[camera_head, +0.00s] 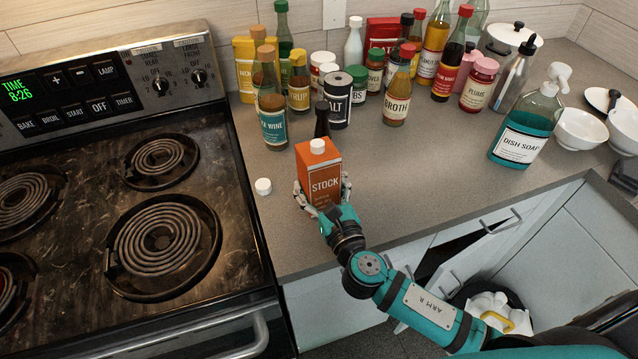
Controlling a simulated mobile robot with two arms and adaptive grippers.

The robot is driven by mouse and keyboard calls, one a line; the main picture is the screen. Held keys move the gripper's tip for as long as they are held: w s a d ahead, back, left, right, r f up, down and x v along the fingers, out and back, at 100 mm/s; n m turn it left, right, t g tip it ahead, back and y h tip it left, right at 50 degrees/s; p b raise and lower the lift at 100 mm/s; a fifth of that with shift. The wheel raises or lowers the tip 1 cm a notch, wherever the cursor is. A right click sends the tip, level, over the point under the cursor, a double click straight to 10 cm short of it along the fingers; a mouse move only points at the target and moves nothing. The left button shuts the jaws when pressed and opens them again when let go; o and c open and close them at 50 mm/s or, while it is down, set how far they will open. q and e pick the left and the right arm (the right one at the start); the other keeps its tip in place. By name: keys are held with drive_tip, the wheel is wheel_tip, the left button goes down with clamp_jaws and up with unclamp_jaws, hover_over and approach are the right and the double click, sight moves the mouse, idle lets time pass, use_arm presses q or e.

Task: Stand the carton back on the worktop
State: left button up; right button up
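The orange carton (318,176) labelled STOCK is near the worktop's front edge, to the right of the stove. It looks upright, with a white cap on top. My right gripper (324,196) reaches it from the front, with one finger on each side of the carton, closed against it. The gripper hides the carton's lower part, so I cannot tell whether its base touches the worktop (400,185). My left gripper is not in view.
A small white cap (263,186) lies left of the carton. A dark bottle (322,120) stands close behind it, before crowded bottles and jars. A dish soap bottle (527,135) stands at right. The coil stove (225,165) borders the worktop at left. Bare worktop lies right of the carton.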

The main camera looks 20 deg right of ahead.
drive_tip(key=shift+s, duration=0.1)
drive_tip(key=o, duration=1.8)
drive_tip(key=shift+c, duration=0.2)
drive_tip(key=shift+f+b, duration=0.45)
drive_tip(key=shift+b, duration=0.15)
drive_tip(key=s+d+b, duration=0.1)
drive_tip(key=s+b, duration=0.3)
drive_tip(key=s, duration=1.3)
drive_tip(key=shift+s+r+b, duration=0.2)
drive_tip(key=shift+b, duration=0.1)
